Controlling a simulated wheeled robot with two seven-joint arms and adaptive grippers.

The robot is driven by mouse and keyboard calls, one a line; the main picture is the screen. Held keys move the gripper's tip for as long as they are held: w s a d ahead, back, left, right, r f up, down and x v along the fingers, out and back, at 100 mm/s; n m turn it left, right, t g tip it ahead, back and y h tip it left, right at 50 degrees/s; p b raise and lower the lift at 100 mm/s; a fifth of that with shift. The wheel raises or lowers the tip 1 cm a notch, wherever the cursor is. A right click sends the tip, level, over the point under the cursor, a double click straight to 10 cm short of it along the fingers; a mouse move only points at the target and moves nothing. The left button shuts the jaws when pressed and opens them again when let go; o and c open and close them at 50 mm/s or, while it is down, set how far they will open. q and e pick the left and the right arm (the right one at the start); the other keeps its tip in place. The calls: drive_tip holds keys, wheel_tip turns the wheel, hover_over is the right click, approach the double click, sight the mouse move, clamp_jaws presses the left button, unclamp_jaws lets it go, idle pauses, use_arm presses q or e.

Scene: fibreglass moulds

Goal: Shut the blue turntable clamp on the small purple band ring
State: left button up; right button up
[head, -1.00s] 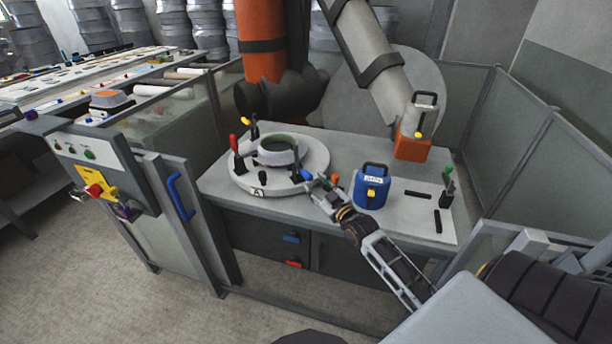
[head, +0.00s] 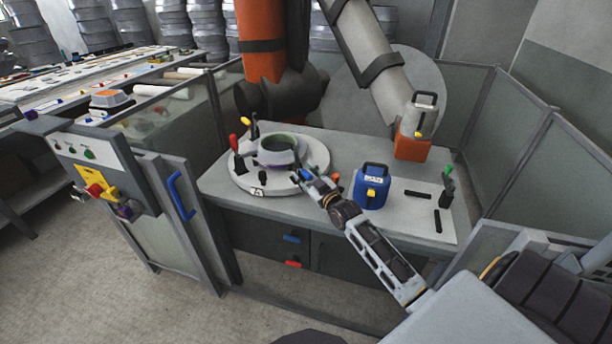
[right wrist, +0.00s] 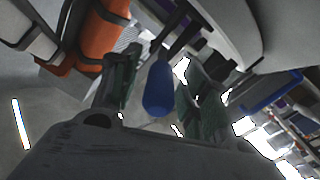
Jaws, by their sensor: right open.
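The band ring (head: 277,159), pale grey-purple here, sits on the round light grey turntable (head: 318,152). The blue turntable clamp (head: 306,174) is at the ring's right front side, partly hidden by my right gripper. In the right wrist view its blue handle (right wrist: 160,90) hangs between my two fingers, with dark clamp bars above it. My right gripper (head: 308,180) is open around this handle; I cannot tell whether a finger touches it. Whether the clamp's tip presses on the ring is too small to tell. My left gripper is not in view.
Clamps with red (head: 233,142) and yellow (head: 245,122) handles stand at the turntable's left. A blue container (head: 371,188) stands just right of my gripper. Bare tabletop lies at the front.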

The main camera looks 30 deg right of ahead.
idle(0.3)
clamp_jaws()
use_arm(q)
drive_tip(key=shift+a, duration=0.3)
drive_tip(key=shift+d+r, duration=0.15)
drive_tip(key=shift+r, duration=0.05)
use_arm(e)
drive_tip(key=shift+w+r, duration=0.15)
